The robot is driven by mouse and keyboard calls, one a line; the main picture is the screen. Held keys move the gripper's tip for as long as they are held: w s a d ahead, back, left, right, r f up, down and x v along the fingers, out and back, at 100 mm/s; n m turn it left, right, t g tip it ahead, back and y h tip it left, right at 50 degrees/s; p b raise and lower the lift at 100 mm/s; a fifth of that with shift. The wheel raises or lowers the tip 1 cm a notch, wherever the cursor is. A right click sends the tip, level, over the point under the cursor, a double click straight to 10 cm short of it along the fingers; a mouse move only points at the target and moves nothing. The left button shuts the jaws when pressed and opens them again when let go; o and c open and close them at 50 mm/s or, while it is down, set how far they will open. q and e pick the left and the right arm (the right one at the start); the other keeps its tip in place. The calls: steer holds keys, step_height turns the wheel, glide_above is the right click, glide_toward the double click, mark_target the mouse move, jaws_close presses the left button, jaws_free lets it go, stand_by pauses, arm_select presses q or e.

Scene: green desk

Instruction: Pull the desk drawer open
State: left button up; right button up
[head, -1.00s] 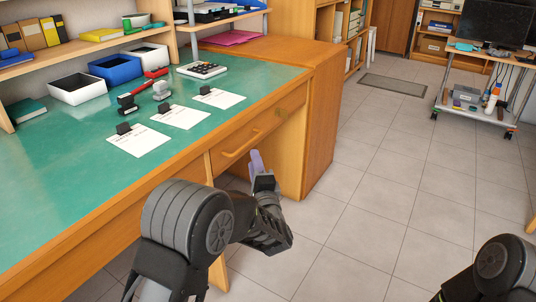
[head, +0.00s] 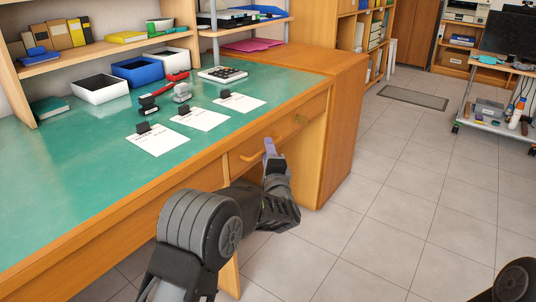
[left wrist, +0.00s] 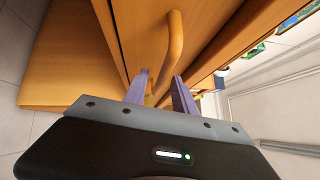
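The desk drawer (head: 240,166) is under the green desktop and looks shut, with a wooden bar handle (head: 250,156) on its front. My left gripper (head: 270,147) is at the handle's right part and covers some of it. In the left wrist view, the two purple fingers of my left gripper (left wrist: 160,92) are apart, with the curved handle (left wrist: 175,40) running into the space between them. I cannot tell whether either finger touches it. My right gripper is out of view; only part of my right arm shows at the bottom right.
The green desktop (head: 75,170) holds papers with black clips, stamps, a calculator (head: 222,73) and small trays. A wooden side panel (head: 343,135) stands right of the drawer.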

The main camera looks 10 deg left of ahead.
arm_select(q)
jaws_close()
stand_by(0.3)
stand_by(1.2)
